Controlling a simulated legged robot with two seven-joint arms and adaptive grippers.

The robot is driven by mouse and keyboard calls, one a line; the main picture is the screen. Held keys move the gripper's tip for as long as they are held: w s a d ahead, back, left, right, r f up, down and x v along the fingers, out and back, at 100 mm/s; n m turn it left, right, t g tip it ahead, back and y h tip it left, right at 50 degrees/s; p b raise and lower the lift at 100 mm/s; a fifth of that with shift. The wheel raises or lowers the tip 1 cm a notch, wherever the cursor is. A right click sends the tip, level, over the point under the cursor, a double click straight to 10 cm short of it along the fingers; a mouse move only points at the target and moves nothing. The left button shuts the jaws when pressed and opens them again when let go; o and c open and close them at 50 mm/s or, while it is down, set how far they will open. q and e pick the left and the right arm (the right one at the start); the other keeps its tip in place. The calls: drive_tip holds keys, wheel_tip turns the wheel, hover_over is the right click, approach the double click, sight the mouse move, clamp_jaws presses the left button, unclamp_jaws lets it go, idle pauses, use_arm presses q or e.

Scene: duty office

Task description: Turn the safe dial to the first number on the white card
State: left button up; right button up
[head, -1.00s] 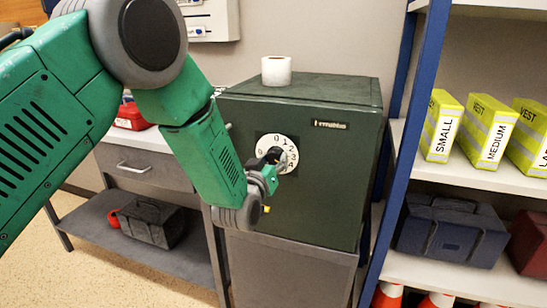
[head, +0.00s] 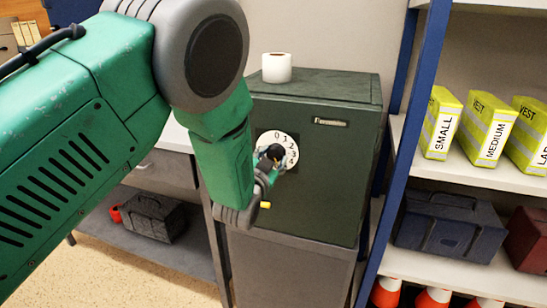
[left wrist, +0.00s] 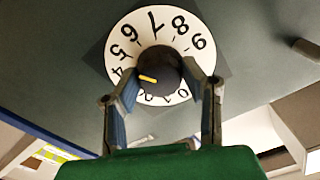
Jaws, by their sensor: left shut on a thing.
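The dark green safe (head: 325,185) stands on a grey stand, its door facing me. A white numbered dial (head: 289,140) is on its door; the dial (left wrist: 128,33) also fills the upper middle of the left wrist view. At its centre is a dark round knob (left wrist: 163,66) with a short yellow mark pointing left in that view, roughly toward the 4. My left gripper (left wrist: 160,88) is shut on the knob, one finger on each side. In the head view the left gripper (head: 272,165) covers the dial's lower left. I see no white card.
A white paper roll (head: 277,68) stands on the safe. To the right, a blue-framed shelf (head: 405,130) holds yellow vest packs (head: 440,123), a dark blue case (head: 450,228) and orange cones. At left, a grey workbench (head: 158,172) has a dark toolbox (head: 151,217) below.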

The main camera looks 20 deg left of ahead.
use_arm(q)
drive_tip(key=shift+s+d+f, duration=0.1)
drive_tip(key=shift+f, duration=0.3)
drive_tip(key=o, duration=1.1)
drive_tip(key=shift+o, duration=0.2)
drive_tip(key=shift+r, duration=0.1)
drive_tip(key=shift+r, duration=0.1)
drive_tip(key=s, duration=1.1)
drive_tip(key=shift+s+a, duration=0.2)
drive_tip(key=shift+s, duration=0.15)
